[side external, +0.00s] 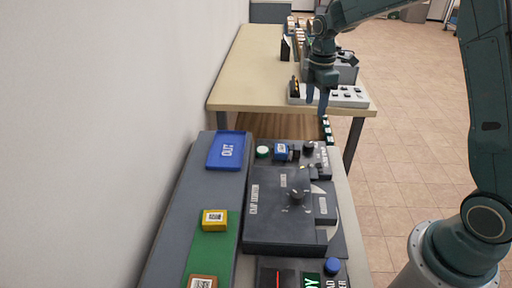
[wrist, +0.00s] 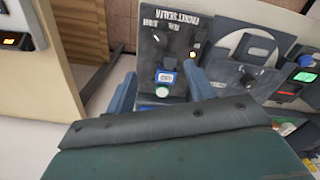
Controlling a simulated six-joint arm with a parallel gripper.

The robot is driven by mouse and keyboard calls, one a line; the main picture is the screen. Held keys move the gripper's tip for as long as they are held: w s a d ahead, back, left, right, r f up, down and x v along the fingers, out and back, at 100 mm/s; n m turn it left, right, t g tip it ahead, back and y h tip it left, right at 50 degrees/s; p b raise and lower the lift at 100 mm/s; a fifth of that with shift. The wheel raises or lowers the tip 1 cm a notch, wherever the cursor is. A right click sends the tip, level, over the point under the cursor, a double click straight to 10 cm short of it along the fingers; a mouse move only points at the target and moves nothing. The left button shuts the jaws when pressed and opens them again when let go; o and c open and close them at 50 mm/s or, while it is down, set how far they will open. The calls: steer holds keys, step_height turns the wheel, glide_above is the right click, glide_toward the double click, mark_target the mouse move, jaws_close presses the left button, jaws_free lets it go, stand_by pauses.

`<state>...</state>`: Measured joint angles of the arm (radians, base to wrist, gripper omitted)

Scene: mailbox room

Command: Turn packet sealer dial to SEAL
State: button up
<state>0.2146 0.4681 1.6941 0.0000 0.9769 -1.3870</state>
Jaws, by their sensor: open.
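The packet sealer (wrist: 150,48) is a dark panel lettered at its top edge in the wrist view. Its dark dial (wrist: 169,62) sits below the small labels, which are too blurred to read fully, so I cannot tell its setting. In the side external view the dial (side external: 308,148) is at the panel's far right. A blue block with a white label (side external: 281,150) is beside it; it also shows in the wrist view (wrist: 165,77). My gripper (side external: 317,104) is open and empty, above and beyond the sealer. Its fingers (wrist: 160,92) frame the blue block in the wrist view, apart from the dial.
A dark machine with a knob (side external: 296,195) stands nearer the camera. A blue OUT tray (side external: 227,150) and a yellow box (side external: 215,220) lie to the left. A beige table (side external: 245,75) stands behind, with a gap between.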

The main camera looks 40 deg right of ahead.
mark_target(309, 144)
steer(key=shift+f, duration=0.25)
step_height(309, 144, down, 14)
steer(key=shift+r, duration=0.25)
stand_by(0.6)
steer(key=c, duration=1)
